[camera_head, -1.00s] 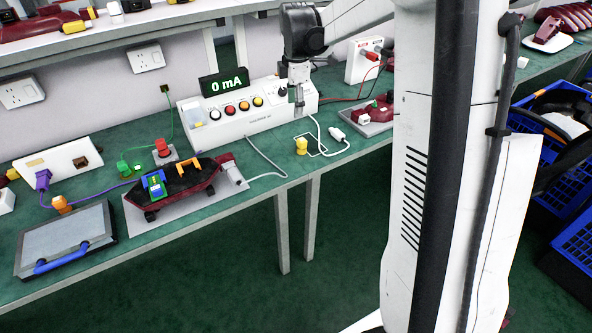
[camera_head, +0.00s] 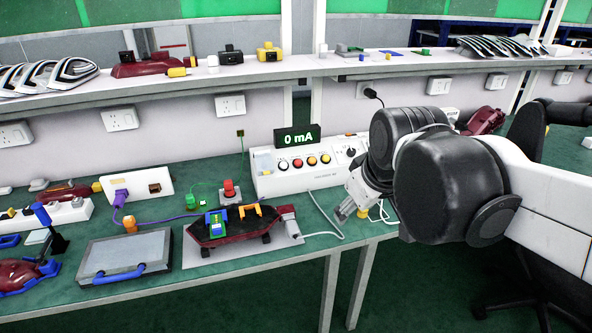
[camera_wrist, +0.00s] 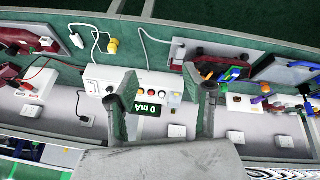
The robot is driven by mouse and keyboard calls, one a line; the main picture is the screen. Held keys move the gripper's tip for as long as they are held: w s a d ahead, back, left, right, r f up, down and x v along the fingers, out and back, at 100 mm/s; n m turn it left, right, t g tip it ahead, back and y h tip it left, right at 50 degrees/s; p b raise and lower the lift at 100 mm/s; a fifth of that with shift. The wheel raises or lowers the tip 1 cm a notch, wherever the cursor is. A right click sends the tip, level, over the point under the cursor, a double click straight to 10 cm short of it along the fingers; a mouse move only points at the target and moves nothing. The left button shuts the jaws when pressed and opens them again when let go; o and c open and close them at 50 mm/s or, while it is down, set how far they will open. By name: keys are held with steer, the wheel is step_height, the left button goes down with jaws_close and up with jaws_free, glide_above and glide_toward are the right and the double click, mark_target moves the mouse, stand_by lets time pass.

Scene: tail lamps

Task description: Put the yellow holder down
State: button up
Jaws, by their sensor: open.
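The yellow holder (camera_head: 362,213) stands on the green bench top near its front edge, partly hidden behind my gripper in the head view. It also shows in the wrist view (camera_wrist: 113,46), upper left, standing clear of my fingers. My gripper (camera_head: 346,211) is empty in the head view. In the wrist view my gripper (camera_wrist: 163,92) has its two fingers spread wide apart, with nothing between them and the tester behind.
The white tester (camera_head: 275,180) with its 0 mA display stands behind. A red tail lamp (camera_head: 225,228) lies on a grey mat to the left, beside a grey case (camera_head: 125,256) with a blue handle. A shelf (camera_head: 200,80) runs above the bench.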

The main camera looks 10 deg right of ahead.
steer(key=s+a+f+m+t, duration=0.1)
steer(key=s+a+f+m, duration=0.1)
steer(key=s, duration=0.5)
steer(key=shift+a+f+m+t, duration=0.25)
steer(key=shift+f+m, duration=0.3)
steer(key=shift+m, duration=0.35)
